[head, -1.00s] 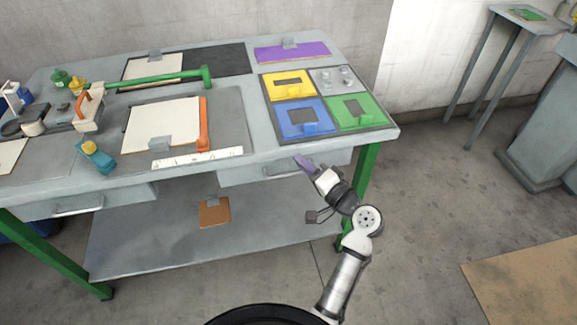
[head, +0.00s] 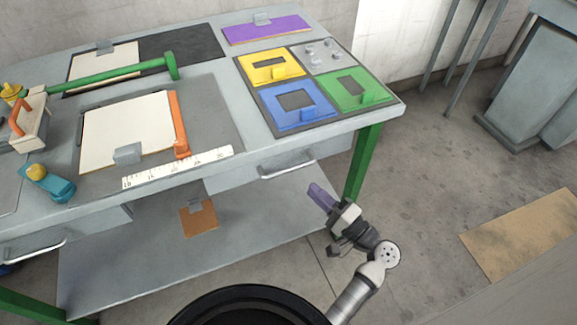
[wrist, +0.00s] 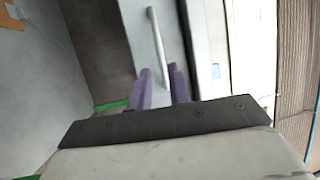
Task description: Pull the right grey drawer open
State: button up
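The right grey drawer (head: 235,183) sits under the right part of the workbench top and looks closed. Its pale bar handle (head: 287,168) is on the front face. My gripper (head: 316,189), with purple fingers, is in front of and to the right of the handle, apart from it in the head view. In the wrist view the handle (wrist: 158,40) lies just beyond the fingertips (wrist: 160,72), roughly in line with the gap between them. The fingers are apart with nothing between them.
The workbench top (head: 225,120) holds coloured panels, a ruler (head: 178,168) and boards. A green table leg (head: 362,160) stands right of the drawer. A left drawer handle (head: 35,252) shows at far left. The floor (head: 430,170) to the right is mostly clear.

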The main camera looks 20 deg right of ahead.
aim_at(290, 169)
jog(key=p+x, duration=0.2)
jog(key=x, duration=0.8)
jog(key=shift+c, duration=0.3)
grip_shut()
